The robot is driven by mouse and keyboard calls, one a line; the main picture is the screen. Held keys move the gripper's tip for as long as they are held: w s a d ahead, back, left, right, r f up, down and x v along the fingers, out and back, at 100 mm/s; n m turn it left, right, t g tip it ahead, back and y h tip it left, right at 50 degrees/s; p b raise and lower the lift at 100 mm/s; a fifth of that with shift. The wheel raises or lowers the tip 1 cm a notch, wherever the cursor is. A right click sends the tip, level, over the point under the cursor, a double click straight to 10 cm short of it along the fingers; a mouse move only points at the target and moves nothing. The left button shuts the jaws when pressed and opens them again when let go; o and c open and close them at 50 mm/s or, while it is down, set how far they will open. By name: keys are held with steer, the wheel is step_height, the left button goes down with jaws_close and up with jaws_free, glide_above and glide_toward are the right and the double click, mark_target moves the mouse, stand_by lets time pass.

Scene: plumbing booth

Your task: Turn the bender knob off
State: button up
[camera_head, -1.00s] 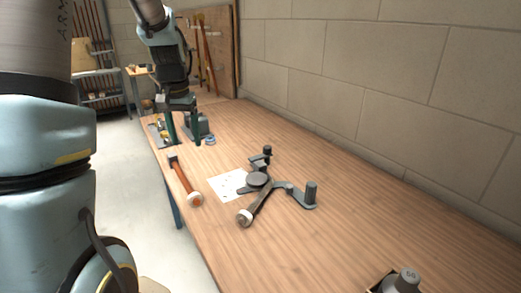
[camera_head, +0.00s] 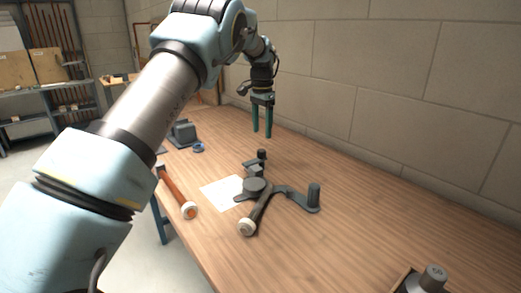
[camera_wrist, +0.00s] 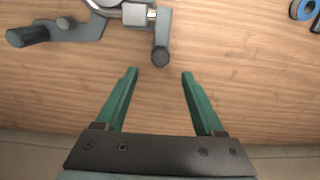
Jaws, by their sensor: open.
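The bender (camera_head: 258,186) lies on the wooden table, a dark grey tool with a round disc and several arms. A short black upright knob (camera_head: 262,154) stands at its far end, and a thicker dark post (camera_head: 313,197) stands on its right arm. A handle with a pale round end (camera_head: 247,228) points to the front. My gripper (camera_head: 262,135) is open and empty, pointing down above the table behind the bender. In the wrist view the black knob (camera_wrist: 160,57) lies just ahead of the gap between the green fingertips (camera_wrist: 160,72), not between them.
A hammer (camera_head: 178,193) and a white sheet (camera_head: 221,192) lie left of the bender. A blue ring (camera_head: 198,147) and a grey vise-like tool (camera_head: 182,133) are farther back. A grey knob marked 50 (camera_head: 433,278) is at the front right. The block wall (camera_head: 400,90) runs behind the table.

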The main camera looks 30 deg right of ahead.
mark_target(262, 150)
step_height(262, 150, down, 8)
steer(key=shift+f+p, duration=0.15)
steer(key=shift+p, duration=0.85)
jaws_close()
stand_by(0.7)
